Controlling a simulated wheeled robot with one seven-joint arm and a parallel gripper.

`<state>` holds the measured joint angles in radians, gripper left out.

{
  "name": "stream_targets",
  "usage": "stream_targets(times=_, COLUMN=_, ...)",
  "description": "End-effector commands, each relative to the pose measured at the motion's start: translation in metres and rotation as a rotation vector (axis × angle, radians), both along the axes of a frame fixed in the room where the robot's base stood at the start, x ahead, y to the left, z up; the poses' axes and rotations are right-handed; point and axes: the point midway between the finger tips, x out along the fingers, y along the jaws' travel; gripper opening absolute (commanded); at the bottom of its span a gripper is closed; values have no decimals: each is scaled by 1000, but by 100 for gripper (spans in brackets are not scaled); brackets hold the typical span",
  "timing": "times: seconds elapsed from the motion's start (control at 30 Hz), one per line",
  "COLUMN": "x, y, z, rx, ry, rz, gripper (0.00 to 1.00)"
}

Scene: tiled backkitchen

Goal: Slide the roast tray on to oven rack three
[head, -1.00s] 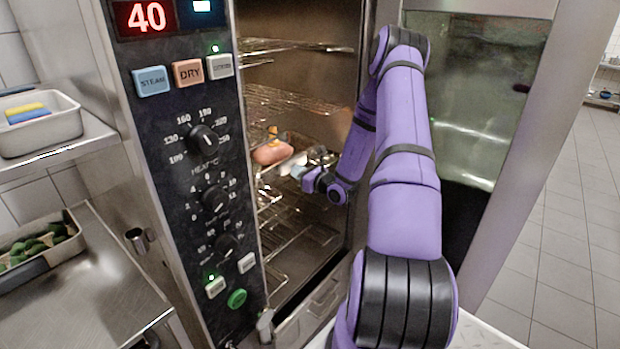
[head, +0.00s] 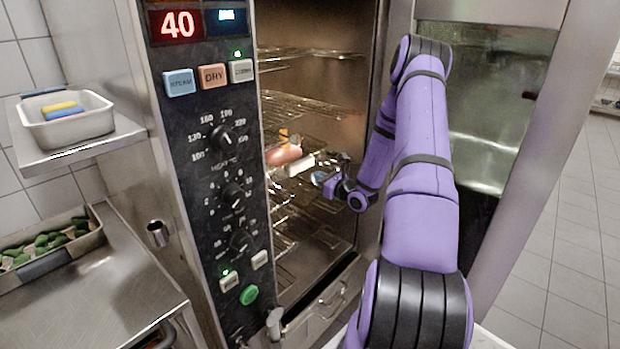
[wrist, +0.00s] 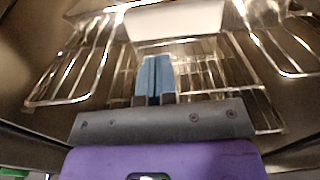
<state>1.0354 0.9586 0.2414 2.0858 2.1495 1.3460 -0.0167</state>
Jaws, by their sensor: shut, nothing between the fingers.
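The pink roast (head: 284,154), with something orange on top, sits inside the open oven at about the third visible rack level from the top. A pale block-like part (head: 301,164) shows beside it, probably the near end of the roast tray; the rest of the tray is hard to make out. In the wrist view a pale flat face (wrist: 176,21) stands ahead of my fingers, likely the same part. My gripper (head: 326,183) is in the oven opening, in front of and right of the roast. Its blue fingers (wrist: 155,66) are together and empty, apart from the pale face.
Wire racks (head: 305,104) cross the oven above and below the roast. The oven door (head: 490,120) stands open right of my arm. The control panel (head: 215,160) borders the opening on the left. A shelf with a small tub (head: 75,128) and a counter tray (head: 20,278) stand left.

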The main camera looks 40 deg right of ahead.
Motion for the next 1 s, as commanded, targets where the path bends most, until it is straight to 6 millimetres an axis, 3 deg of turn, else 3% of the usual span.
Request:
stream_targets(times=0.3, x=-57, y=-5, z=-1, rx=1, ry=2, rz=-2, gripper=0)
stream_targets(times=0.43, x=-73, y=-6, z=-1, rx=1, ry=1, rz=-1, gripper=0)
stream_targets(times=0.63, x=-84, y=-8, z=-1, rx=1, ry=1, rz=-1, gripper=0)
stream_targets(times=1.0, x=-84, y=-7, z=-1, rx=1, ry=1, rz=-1, gripper=0)
